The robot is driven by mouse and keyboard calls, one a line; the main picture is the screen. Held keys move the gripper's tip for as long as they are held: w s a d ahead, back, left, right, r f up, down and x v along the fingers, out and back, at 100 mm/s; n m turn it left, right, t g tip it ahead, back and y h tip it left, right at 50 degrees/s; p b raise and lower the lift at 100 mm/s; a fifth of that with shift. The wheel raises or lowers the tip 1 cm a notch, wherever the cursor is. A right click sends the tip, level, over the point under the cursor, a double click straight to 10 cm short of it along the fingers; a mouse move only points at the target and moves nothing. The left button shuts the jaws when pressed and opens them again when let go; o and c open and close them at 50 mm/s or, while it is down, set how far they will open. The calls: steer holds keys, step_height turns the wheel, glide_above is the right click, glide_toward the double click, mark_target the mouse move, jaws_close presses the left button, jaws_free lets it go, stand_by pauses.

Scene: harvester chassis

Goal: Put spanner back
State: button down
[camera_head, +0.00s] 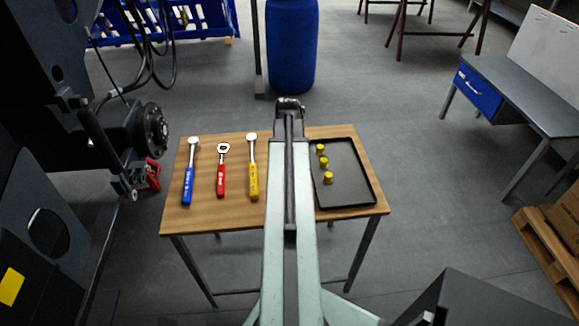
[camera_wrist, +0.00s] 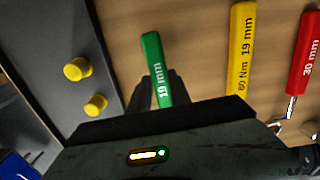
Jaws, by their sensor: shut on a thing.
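A spanner with a green handle marked 19 mm (camera_wrist: 153,62) shows in the wrist view. My gripper (camera_wrist: 158,92) is shut on this handle, with a dark finger on each side. The handle is over or on the wooden table; I cannot tell if it touches. The spanner's far end is hidden under my gripper body. In the head view my arm hides the green spanner, and my gripper (camera_head: 290,106) is at the table's far edge. The wooden table (camera_head: 200,217) stands below my arm.
On the table lie a blue tool (camera_head: 188,185), a red tool (camera_head: 221,180) and a yellow tool (camera_head: 253,180), left of my arm. A black tray (camera_head: 352,185) with yellow caps (camera_head: 328,178) lies to the right. Machinery with a hub (camera_head: 155,130) stands left of the table.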

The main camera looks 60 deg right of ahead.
steer(key=shift+f, duration=0.55)
steer(key=shift+r, duration=0.1)
steer(key=c, duration=1.1)
jaws_free()
steer(key=shift+r, duration=0.1)
step_height(320, 180, up, 8)
steer(key=p, duration=0.7)
steer(key=shift+p, duration=0.4)
steer(key=shift+f, duration=0.2)
